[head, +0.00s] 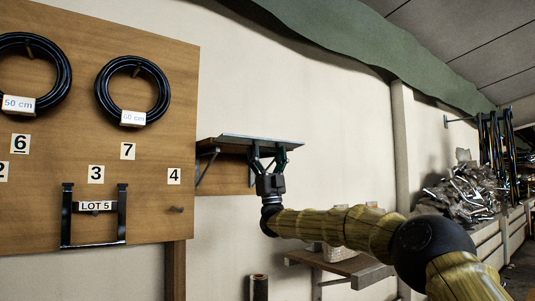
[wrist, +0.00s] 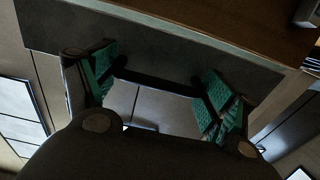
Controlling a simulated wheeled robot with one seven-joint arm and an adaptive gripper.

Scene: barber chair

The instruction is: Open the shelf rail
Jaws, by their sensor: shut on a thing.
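A small wall shelf with a grey top edge (head: 225,139) is right of the wooden board in the head view. My gripper (head: 269,154) is under its right part, fingers pointing up. In the wrist view the shelf's dark front face (wrist: 150,53) spans the top. My gripper (wrist: 158,88) has its teal-padded fingers wide apart there, with a dark bar, apparently the shelf rail (wrist: 150,82), running between the pads. The gripper is shut on this bar. How far the rail is out cannot be told.
A wooden board (head: 150,215) with black hose coils and numbered tags stands at left. A lower shelf (head: 345,264) is below my arm. A heap of metal parts (head: 465,190) lies at far right. The wall above my gripper is bare.

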